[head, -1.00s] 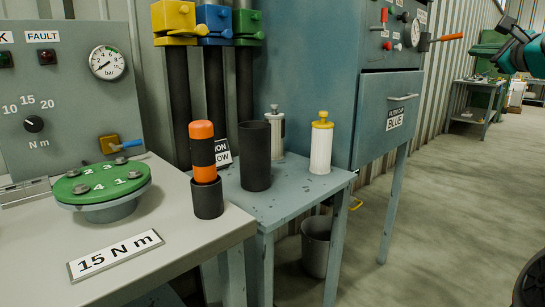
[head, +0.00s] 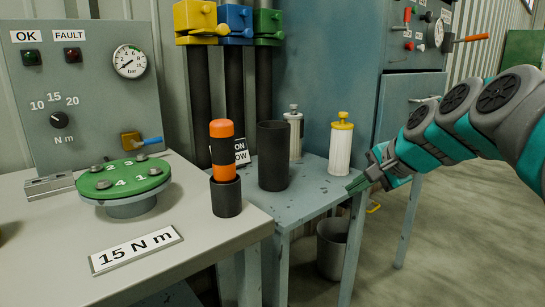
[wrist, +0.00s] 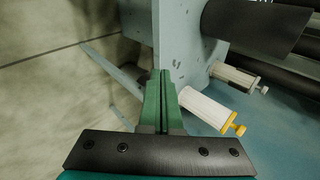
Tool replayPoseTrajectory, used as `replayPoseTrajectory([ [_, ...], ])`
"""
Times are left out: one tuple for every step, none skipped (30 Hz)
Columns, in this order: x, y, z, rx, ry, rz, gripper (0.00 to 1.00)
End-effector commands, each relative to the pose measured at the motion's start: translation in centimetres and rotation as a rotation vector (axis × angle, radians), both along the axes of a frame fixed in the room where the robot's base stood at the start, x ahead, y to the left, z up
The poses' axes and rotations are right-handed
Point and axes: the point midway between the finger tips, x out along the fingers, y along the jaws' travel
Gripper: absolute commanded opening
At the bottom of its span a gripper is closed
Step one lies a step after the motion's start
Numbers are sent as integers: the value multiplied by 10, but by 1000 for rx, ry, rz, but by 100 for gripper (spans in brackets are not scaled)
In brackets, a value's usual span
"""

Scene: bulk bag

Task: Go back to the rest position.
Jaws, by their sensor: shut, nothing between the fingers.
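My gripper (head: 359,184) is at the right in the head view, with its fingers together and nothing between them. It is by the right edge of the small blue-grey table (head: 310,196). In the wrist view its green fingers (wrist: 163,101) lie side by side, pointing toward the table (wrist: 186,40). A white filter with a yellow cap (head: 341,146) stands upright on the table, just left of and behind the fingertips. It also shows in the wrist view (wrist: 203,106). I cannot tell whether the fingertips touch the table.
A grey-capped white filter (head: 295,132) and a black cylinder (head: 273,156) stand on the table. An orange-and-black tool (head: 222,148) sits in a dark cup (head: 227,198) on the left bench (head: 215,240). A bucket (head: 331,249) is underneath. Open floor lies right.

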Motion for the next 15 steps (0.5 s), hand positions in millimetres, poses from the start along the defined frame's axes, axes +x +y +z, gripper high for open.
replayPoseTrajectory([
  [-23,17,-23,-57,45,72,0],
  [-36,25,-36,-92,67,117,0],
  [-56,34,-54,-140,102,179,0],
  [-71,40,-68,-176,128,226,0],
  [-86,45,-81,-210,154,273,0],
  [-108,50,-99,-256,191,337,0],
  [-124,54,-111,-288,214,384,0],
  [-140,56,-123,-320,239,433,0],
  [-163,58,-139,-361,275,496,0],
  [-180,58,-151,-391,301,546,0],
  [-198,58,-162,-420,329,594,0],
  [-220,56,-175,-456,361,657,0],
  [-237,55,-185,-478,388,703,0],
  [-253,52,-195,-498,415,748,0],
  [-272,49,-204,-524,442,803,0],
])
